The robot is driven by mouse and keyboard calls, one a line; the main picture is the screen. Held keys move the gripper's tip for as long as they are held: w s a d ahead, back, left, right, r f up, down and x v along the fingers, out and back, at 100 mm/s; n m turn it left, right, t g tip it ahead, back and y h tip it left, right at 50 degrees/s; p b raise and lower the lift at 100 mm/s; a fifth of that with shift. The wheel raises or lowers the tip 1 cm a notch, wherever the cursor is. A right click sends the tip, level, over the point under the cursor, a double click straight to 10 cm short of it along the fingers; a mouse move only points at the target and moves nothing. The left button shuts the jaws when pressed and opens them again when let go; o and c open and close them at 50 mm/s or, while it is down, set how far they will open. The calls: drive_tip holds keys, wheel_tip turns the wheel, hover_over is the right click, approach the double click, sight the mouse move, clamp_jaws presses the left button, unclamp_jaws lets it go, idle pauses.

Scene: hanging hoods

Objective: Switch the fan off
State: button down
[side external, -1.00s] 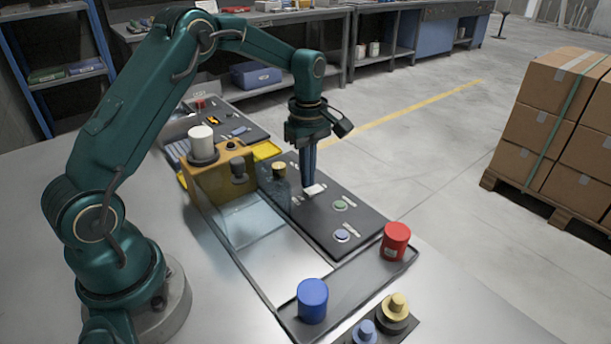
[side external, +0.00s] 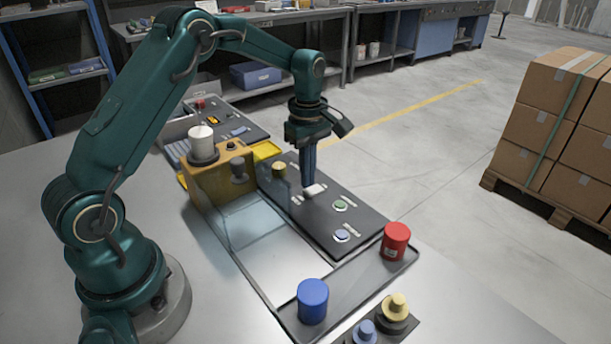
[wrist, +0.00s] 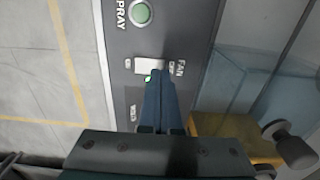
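The fan switch is a white rocker (wrist: 149,65) on the dark control panel (side external: 327,222), with the word FAN and small position labels beside it in the wrist view. It also shows in the side view (side external: 316,189). My gripper (side external: 308,194) points straight down, its two fingers together and holding nothing. In the wrist view the fingertips (wrist: 160,74) lie at the rocker's near edge and hide part of it. They look to be touching or just above it; I cannot tell which.
A green button (side external: 340,205), marked SPRAY, and a blue button (side external: 342,236) share the panel with a yellow knob (side external: 279,168). The clear hood (side external: 245,225) and yellow box (side external: 220,185) stand beside it. Red (side external: 396,240) and blue (side external: 312,301) cylinders sit on a tray.

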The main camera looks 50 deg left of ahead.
drive_tip(key=shift+f, duration=0.9)
idle(0.3)
drive_tip(key=shift+r, duration=3.55)
drive_tip(key=s+d+r+m+t, duration=0.4)
drive_tip(key=s+d+r+m, duration=0.2)
drive_tip(key=s+r, duration=0.5)
drive_tip(key=s+d+f+m+t, duration=0.1)
drive_tip(key=s+f+m, duration=0.3)
drive_tip(key=s+m, duration=0.4)
drive_tip(key=d+m, duration=0.1)
drive_tip(key=m, duration=0.3)
drive_tip(key=shift+s+d+f+t, duration=0.15)
drive_tip(key=shift+s+d+t, duration=0.1)
drive_tip(key=shift+t, duration=0.05)
